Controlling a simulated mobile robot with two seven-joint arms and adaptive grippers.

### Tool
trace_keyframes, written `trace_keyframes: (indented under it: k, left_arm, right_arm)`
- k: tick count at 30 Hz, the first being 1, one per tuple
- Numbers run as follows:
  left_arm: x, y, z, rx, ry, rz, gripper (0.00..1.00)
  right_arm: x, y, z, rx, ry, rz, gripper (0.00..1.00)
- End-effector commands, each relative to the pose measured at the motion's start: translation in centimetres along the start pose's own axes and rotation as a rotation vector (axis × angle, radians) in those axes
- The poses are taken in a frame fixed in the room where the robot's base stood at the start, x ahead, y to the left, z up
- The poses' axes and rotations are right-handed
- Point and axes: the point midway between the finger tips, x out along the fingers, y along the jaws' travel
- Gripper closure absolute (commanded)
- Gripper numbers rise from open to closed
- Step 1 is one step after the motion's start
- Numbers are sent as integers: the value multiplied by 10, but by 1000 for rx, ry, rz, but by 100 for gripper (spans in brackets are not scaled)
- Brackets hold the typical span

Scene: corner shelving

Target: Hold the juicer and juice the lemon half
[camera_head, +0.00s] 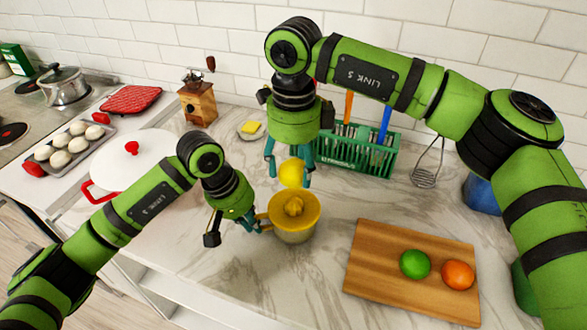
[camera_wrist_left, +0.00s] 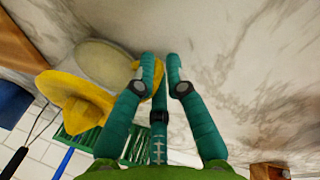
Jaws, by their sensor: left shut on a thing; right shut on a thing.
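The juicer (camera_head: 295,212) stands on the marble counter, with a yellow ridged top over a pale cup. My left gripper (camera_head: 262,224) is shut on the juicer's yellow handle at its left side. In the left wrist view the yellow juicer top (camera_wrist_left: 75,100) and its pale cup (camera_wrist_left: 105,62) lie left of the fingers (camera_wrist_left: 160,68). The lemon half (camera_head: 292,172) is held by my right gripper (camera_head: 290,176), shut on it just above and behind the juicer's cone. Whether the lemon touches the cone is unclear.
A cutting board (camera_head: 385,285) with a lime (camera_head: 414,264) and an orange (camera_head: 457,275) lies to the right. A green rack (camera_head: 355,160) with utensils stands behind. Counter in front of the juicer is clear.

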Motion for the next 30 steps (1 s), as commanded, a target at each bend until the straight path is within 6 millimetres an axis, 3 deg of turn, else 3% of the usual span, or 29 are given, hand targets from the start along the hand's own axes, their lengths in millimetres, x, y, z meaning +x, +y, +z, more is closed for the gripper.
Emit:
trace_keyframes:
  k: [6, 7, 8, 9, 20, 23, 30]
  left_arm:
    - [0, 0, 0, 0, -1, -1, 100]
    - [0, 0, 0, 0, -1, -1, 75]
    - [0, 0, 0, 0, -1, -1, 63]
    - [0, 0, 0, 0, -1, -1, 59]
    - [-3, 0, 0, 0, 1, -1, 59]
    - [-14, 0, -1, 1, 3, 1, 59]
    - [-63, 0, -1, 1, 5, 0, 59]
  right_arm:
    - [-1, 0, 0, 0, 0, 0, 71]
    - [-1, 0, 0, 0, 0, 0, 71]
    - [-1, 0, 0, 0, 0, 0, 71]
    - [-1, 0, 0, 0, 0, 0, 71]
    - [-1, 0, 0, 0, -1, -1, 71]
    - [-1, 0, 0, 0, -1, 0, 71]
    - [-1, 0, 0, 0, -1, -1, 71]
